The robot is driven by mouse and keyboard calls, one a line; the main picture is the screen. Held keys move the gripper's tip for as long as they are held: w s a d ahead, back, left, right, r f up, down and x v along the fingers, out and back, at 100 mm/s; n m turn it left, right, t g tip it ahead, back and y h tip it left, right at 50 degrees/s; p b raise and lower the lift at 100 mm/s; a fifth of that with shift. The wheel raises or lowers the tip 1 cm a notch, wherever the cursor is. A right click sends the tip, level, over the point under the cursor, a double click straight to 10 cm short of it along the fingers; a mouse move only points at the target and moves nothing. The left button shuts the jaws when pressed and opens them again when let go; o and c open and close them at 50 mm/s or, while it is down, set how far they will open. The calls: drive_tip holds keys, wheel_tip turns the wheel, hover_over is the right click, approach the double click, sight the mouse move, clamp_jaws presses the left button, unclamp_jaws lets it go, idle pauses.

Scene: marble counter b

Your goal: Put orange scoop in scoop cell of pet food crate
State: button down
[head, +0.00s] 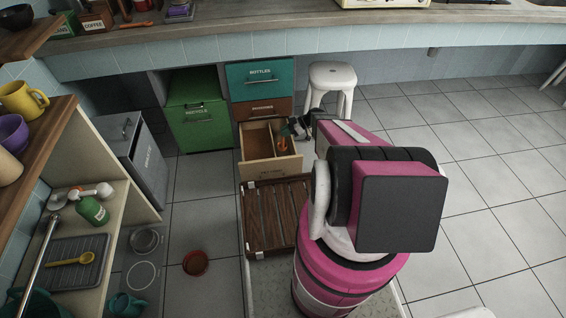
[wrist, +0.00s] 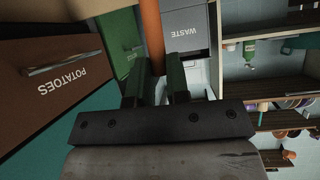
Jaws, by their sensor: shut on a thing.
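The pet food crate (head: 272,172) is a light wooden open box in front of the drawers, with small lettering on its front. A divider (head: 271,138) splits its inside into cells. My gripper (head: 283,131) is over the crate's right part, partly hidden by my arm. The orange scoop (head: 281,144) shows as a small orange piece below the gripper, at the right-hand cell. I cannot tell whether it touches the crate. In the wrist view my gripper (wrist: 156,86) has its dark green fingers closed on the scoop's orange shaft (wrist: 152,38). The scoop's far end is out of view.
A dark slatted wooden crate (head: 262,222) lies in front of the pet food crate. A green recycle bin (head: 197,123) and a grey waste bin (head: 152,165) stand to the left. A white stool (head: 333,77) stands behind right. A red bowl (head: 196,263) sits on the floor.

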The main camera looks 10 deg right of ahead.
sight(284, 147)
drive_tip(key=shift+s+f+n+g, duration=0.15)
drive_tip(key=shift+f+n+g, duration=0.15)
drive_tip(key=shift+f+n, duration=0.25)
drive_tip(key=shift+f, duration=0.1)
wheel_tip(284, 147, down, 10)
drive_tip(key=shift+r, duration=0.25)
drive_tip(key=c, duration=1.1)
unclamp_jaws()
drive_tip(key=v, duration=1)
drive_tip(key=s+a+r+m+h, duration=0.2)
drive_tip(key=s+r+m+h, duration=0.2)
drive_tip(key=r, duration=0.6)
drive_tip(key=s+a+r+m+h, duration=0.3)
drive_tip(key=s+r+m+h, duration=0.1)
drive_tip(key=s+r+m, duration=0.4)
drive_tip(key=s+a+r+m+h, duration=0.3)
drive_tip(key=s+r+m, duration=0.3)
drive_tip(key=s+r, duration=0.3)
wheel_tip(284, 147, up, 4)
drive_tip(key=shift+a+f+h, duration=0.1)
drive_tip(key=shift+a+h, duration=0.1)
drive_tip(key=shift+h, duration=0.3)
